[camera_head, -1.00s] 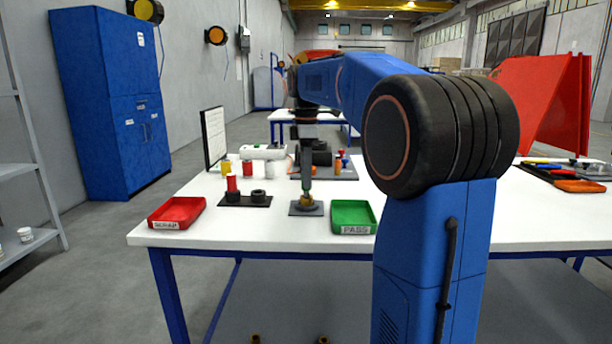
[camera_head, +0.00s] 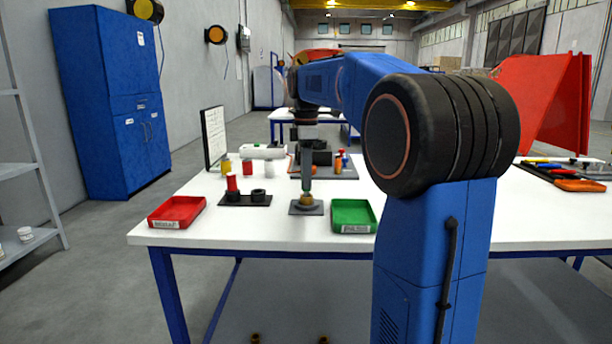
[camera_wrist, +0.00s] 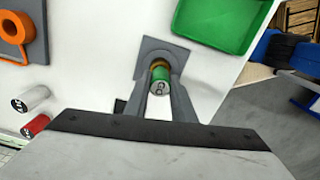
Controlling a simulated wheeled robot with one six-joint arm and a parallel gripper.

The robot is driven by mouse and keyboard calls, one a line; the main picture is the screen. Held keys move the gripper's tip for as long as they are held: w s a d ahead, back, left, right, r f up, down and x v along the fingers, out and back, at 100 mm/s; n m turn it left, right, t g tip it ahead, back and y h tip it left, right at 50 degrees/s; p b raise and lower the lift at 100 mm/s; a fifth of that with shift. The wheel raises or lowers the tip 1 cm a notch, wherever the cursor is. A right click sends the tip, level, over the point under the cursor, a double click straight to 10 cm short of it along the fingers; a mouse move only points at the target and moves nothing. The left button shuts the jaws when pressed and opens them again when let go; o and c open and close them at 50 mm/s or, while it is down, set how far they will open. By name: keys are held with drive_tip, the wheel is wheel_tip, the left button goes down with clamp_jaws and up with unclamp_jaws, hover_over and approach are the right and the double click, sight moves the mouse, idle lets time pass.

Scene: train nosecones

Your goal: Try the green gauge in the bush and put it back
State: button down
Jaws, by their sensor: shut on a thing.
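The green gauge (camera_wrist: 160,76) stands between the fingers of my gripper (camera_wrist: 160,88) in the wrist view, its marked round end facing the camera. My gripper (camera_head: 306,193) is shut on it and points straight down in the head view. The brass bush (camera_head: 307,199) sits on a small grey plate (camera_head: 294,210) directly under the fingers. In the wrist view a brass rim (camera_wrist: 160,63) shows just behind the gauge. The gauge is in line with the bush; the fingers hide how deep it sits. A dark stand (camera_head: 230,203) to the left holds a red gauge (camera_head: 232,184) and black rings.
A green tray (camera_head: 353,228) stands close on the right and a red tray (camera_head: 175,223) at left. Behind are small cylinders (camera_head: 247,167), a grey mat (camera_head: 340,176) with parts, and an upright board (camera_head: 213,138).

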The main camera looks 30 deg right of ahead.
drive_tip(key=shift+f, duration=0.85)
idle(2.6)
drive_tip(key=shift+r, duration=0.1)
drive_tip(key=shift+r, duration=3.65)
